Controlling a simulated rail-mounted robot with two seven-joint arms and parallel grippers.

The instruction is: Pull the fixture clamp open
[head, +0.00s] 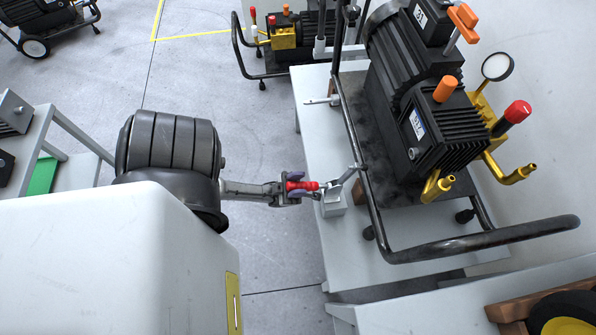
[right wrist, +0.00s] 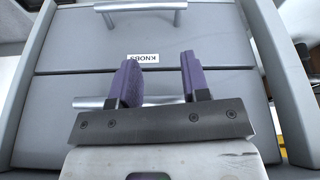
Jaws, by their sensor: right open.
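The fixture clamp (head: 335,197) sits at the left edge of a light grey bench, with a red-gripped handle (head: 312,186) pointing left and a metal arm angled up toward the pump frame. My left gripper (head: 299,185) is at the red grip, its purple fingers on either side of it. The picture is too small to tell whether they press on it. My right gripper (right wrist: 158,66) is open and empty in the right wrist view, in front of grey drawers. It does not show in the head view.
A black pump (head: 425,110) in a tubular frame stands on the bench (head: 335,245). The right wrist view shows a drawer labelled KNOBS (right wrist: 143,58) and metal bar handles (right wrist: 140,6). Another pump (head: 290,32) stands behind. Floor left of the bench is clear.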

